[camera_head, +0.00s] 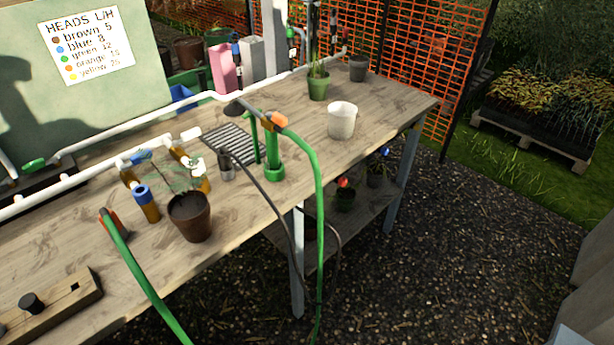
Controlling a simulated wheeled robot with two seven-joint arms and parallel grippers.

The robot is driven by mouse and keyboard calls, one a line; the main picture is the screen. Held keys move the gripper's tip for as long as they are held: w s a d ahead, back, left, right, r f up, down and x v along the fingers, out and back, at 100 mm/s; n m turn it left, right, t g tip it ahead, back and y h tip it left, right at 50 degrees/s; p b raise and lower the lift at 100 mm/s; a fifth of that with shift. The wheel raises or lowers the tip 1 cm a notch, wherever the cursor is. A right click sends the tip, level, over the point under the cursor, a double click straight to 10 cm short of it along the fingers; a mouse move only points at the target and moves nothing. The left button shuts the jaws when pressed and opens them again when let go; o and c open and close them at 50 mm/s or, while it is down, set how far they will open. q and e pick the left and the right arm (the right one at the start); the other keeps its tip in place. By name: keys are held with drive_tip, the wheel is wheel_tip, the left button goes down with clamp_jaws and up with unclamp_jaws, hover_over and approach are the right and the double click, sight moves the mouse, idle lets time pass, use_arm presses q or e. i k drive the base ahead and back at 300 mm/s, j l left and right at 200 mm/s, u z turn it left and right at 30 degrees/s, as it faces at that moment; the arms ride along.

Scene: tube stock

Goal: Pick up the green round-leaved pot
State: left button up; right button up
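A green pot (319,87) with thin, upright leaves stands toward the back of the wooden bench. A second green pot (345,199) with a red piece above it sits on the lower shelf, in shade. Another dark pot (377,177) with foliage and a blue piece is beside it on that shelf. Leaf shapes on the shelf are too small and dark to tell, so I cannot tell which pot is the round-leaved one.
The bench (390,105) also holds a white pot (341,122), a dark grey pot (358,69) and a brown pot (190,218). A green hose (318,190) hangs over the front edge. White pipe (240,97) runs along the bench. Gravel (450,250) lies clear at right.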

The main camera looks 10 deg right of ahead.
sight(345, 196)
drive_tip(key=i+l+u, duration=0.25)
drive_tip(key=l+u, duration=0.15)
drive_tip(key=l, duration=0.3)
drive_tip(key=i+l+u, duration=0.15)
drive_tip(key=l+u, duration=0.25)
drive_tip(key=l, duration=0.35)
drive_tip(key=l+u, duration=0.35)
drive_tip(key=l, duration=0.4)
drive_tip(key=l+u, duration=0.4)
drive_tip(key=l, duration=0.4)
